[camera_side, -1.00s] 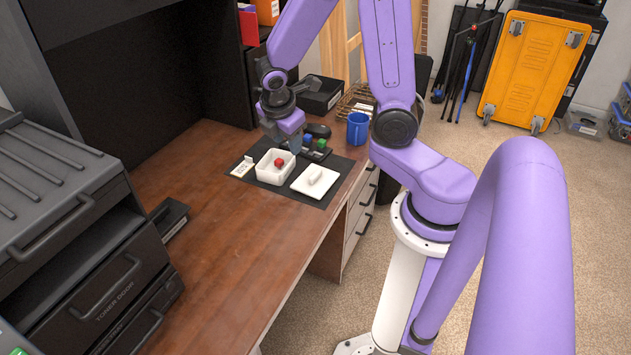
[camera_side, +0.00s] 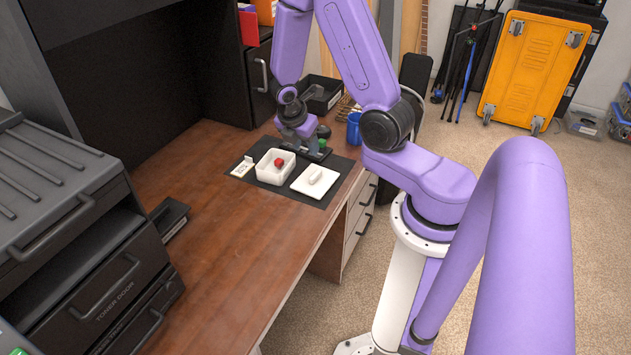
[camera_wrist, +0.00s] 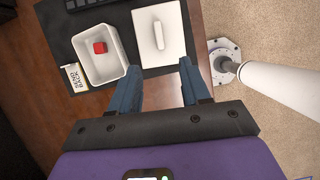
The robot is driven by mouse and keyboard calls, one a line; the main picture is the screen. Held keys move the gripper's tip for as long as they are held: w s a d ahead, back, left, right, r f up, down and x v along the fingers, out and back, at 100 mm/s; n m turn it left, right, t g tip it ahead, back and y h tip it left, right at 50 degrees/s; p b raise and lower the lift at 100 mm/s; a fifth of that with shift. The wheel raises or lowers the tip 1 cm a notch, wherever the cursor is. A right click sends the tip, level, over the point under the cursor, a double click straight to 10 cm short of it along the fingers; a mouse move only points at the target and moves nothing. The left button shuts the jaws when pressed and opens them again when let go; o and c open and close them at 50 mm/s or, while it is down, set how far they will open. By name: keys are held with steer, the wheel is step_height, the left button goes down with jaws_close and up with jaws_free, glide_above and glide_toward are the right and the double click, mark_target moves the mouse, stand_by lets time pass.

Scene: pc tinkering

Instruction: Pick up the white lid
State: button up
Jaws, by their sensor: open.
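The white lid (camera_side: 315,181) lies flat on the dark mat, with a raised bar handle on top. It also shows in the wrist view (camera_wrist: 172,46), above and between my fingertips. My gripper (camera_wrist: 158,84) is open and empty, its two blue-grey fingers spread apart and short of the lid. In the side view my gripper (camera_side: 308,152) is over the far part of the mat, behind the lid and the white box. The open white box (camera_side: 263,172) stands left of the lid and holds a red cube (camera_side: 279,162).
A small card reading "SEND BACK" (camera_wrist: 75,78) lies beside the box. A blue mug (camera_side: 354,128) and a black tray (camera_side: 322,95) stand behind.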

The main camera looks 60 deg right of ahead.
mark_target(315, 173)
steer(key=shift+x, duration=7.3)
steer(key=shift+w+a, duration=0.15)
steer(key=shift+w, duration=0.05)
jaws_close()
